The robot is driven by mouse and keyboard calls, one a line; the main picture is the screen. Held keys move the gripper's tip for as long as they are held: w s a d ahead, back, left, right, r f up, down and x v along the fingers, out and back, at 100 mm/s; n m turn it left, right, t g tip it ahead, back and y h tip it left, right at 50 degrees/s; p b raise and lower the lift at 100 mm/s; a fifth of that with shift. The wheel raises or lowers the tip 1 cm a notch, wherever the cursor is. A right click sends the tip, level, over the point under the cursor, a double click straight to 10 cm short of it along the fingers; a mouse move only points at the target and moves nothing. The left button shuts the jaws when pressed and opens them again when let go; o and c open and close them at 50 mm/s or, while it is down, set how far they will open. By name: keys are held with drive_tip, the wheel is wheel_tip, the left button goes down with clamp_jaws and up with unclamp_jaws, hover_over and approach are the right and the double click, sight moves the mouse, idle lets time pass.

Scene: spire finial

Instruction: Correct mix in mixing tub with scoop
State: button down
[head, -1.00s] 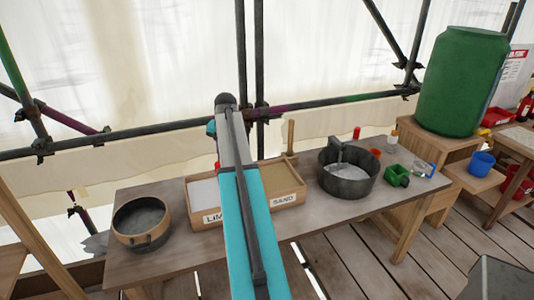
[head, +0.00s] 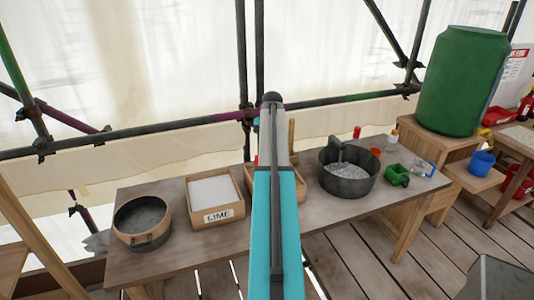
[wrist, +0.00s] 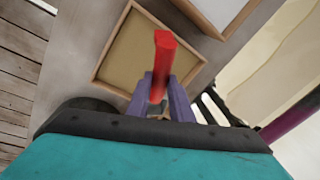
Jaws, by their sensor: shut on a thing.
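The mixing tub is a dark round tub (head: 336,186) on the right half of the bench. It holds pale grey mix (head: 345,171), and a grey upright piece stands at its back. In the wrist view, my gripper (wrist: 160,95) has its purple fingers shut on a red-handled tool, likely the scoop (wrist: 164,52). The tool's working end is not clear. Below it is the tan sand box (wrist: 98,70). In the head view my arm hides the gripper and most of the sand box (head: 301,186).
The lime box (head: 238,211) is left of the sand box. A round wood-rimmed pan (head: 121,232) sits at the bench's left end. A green container (head: 398,176) and small bottles are right of the tub. A large green barrel (head: 462,80) stands farther right. Scaffold poles run behind.

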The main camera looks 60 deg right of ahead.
drive_tip(key=shift+d+f, duration=0.1)
drive_tip(key=shift+d+f+y, duration=0.4)
drive_tip(key=shift+f+y, duration=0.15)
drive_tip(key=shift+f, duration=0.2)
drive_tip(key=shift+d+f+y, duration=0.45)
drive_tip(key=shift+f+y, duration=0.05)
drive_tip(key=shift+f, duration=0.2)
drive_tip(key=shift+d+f+y, duration=0.4)
drive_tip(key=shift+f+y, duration=0.15)
drive_tip(key=shift+f, duration=0.2)
drive_tip(key=shift+s+f, duration=0.1)
drive_tip(key=shift+f, duration=2.05)
